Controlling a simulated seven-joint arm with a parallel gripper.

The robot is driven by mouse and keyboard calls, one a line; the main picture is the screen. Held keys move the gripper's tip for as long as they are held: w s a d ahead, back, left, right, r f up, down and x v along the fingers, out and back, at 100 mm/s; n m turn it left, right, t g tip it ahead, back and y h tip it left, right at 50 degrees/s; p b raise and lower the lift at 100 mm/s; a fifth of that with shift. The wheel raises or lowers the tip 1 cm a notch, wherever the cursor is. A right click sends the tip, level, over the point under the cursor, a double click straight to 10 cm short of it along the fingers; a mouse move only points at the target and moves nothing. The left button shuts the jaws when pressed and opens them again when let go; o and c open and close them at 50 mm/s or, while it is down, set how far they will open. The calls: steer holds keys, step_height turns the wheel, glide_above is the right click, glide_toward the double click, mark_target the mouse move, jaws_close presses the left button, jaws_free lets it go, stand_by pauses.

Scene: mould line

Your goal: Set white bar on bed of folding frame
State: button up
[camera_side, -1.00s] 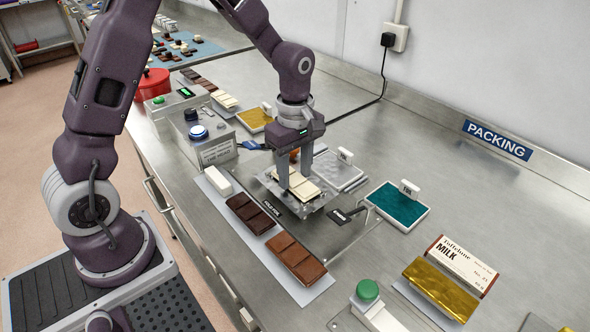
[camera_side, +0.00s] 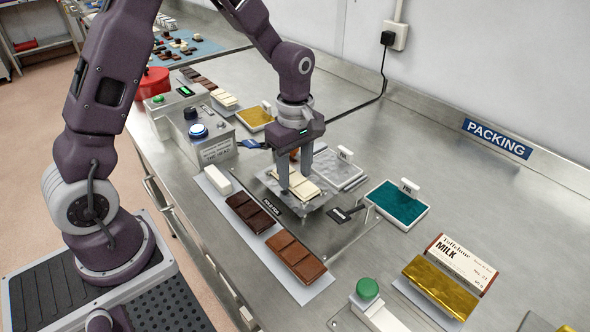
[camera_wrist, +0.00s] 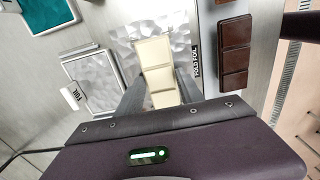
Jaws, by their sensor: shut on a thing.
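The white bar (camera_side: 300,186), cream-coloured and in segments, is at the bed (camera_side: 270,179) of the folding frame, a silvery plate with crinkled foil on it. My gripper (camera_side: 297,183) is shut on the bar, one finger on each side. In the wrist view the bar (camera_wrist: 157,68) lies between my fingers over the shiny crinkled bed (camera_wrist: 125,32). Whether the bar's underside touches the foil I cannot tell. A black label with white lettering (camera_wrist: 196,62) is on the bed's edge.
A dark bar (camera_side: 254,213) and a milk-brown bar (camera_side: 296,256) lie on a pale strip in front of the frame. A silver foil stack (camera_side: 340,172) and a teal foil stack (camera_side: 397,205) are behind and to the right. A control box with a blue button (camera_side: 198,131) stands left.

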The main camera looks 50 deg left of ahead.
steer(key=shift+f, duration=0.1)
steer(key=o, duration=1.5)
steer(key=shift+c, duration=0.2)
step_height(320, 180, up, 7)
steer(key=shift+r, duration=0.1)
steer(key=s+d+r+m+t, duration=0.1)
steer(key=s+r+m+t, duration=0.1)
steer(key=s+m, duration=0.4)
steer(key=s+r+m+t, duration=0.1)
steer(key=s+r+m, duration=0.4)
steer(key=s, duration=0.3)
steer(key=s+d+r+m+t, duration=0.1)
steer(key=s+r+m+t, duration=0.1)
steer(key=s+r+m, duration=0.2)
steer(key=s+m, duration=0.3)
steer(key=shift+s+d+t, duration=0.3)
steer(key=shift+s, duration=0.05)
